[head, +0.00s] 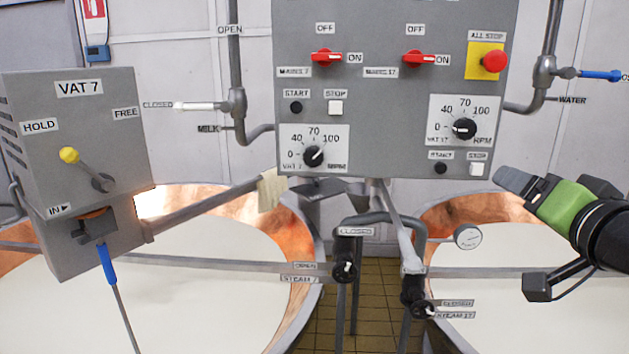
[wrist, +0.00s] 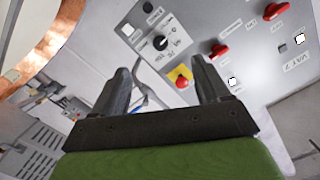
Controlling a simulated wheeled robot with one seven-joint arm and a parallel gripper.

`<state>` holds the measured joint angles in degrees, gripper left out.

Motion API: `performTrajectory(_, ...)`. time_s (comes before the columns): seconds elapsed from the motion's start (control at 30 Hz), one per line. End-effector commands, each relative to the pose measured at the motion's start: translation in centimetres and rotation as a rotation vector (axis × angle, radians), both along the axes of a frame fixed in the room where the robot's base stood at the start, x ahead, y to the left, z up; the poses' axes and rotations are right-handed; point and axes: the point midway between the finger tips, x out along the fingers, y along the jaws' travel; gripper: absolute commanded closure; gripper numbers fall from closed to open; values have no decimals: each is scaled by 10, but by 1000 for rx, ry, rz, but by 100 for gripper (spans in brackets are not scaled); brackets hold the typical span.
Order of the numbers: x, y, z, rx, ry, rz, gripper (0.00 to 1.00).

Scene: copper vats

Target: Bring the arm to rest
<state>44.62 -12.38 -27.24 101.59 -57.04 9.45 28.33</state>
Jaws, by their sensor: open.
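My gripper (head: 513,180) is at the right of the head view, in front of the right-hand copper vat (head: 440,215) and below the right end of the grey control panel (head: 385,100). It is green and black, and its fingers point left and up. In the wrist view, the two fingers of my gripper (wrist: 163,85) stand apart with nothing between them. The yellow-backed red all-stop button (wrist: 181,79) shows beyond the gap, apart from the fingers. My gripper touches nothing that I can see.
The grey VAT 7 box (head: 75,170) with a yellow-knobbed lever stands at the left. The left vat (head: 290,230) holds white liquid. Steam pipes with black valves (head: 345,270) and a gauge (head: 467,237) stand between the vats. A blue-handled water valve (head: 598,75) is above my arm.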

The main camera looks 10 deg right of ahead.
Motion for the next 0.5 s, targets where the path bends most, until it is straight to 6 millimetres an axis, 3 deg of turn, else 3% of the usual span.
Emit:
performTrajectory(0.27,16,60,-47,-5,168,100,24)
performTrajectory(0.37,16,91,-74,-20,264,156,24)
performTrajectory(0.5,3,145,-125,-67,447,265,24)
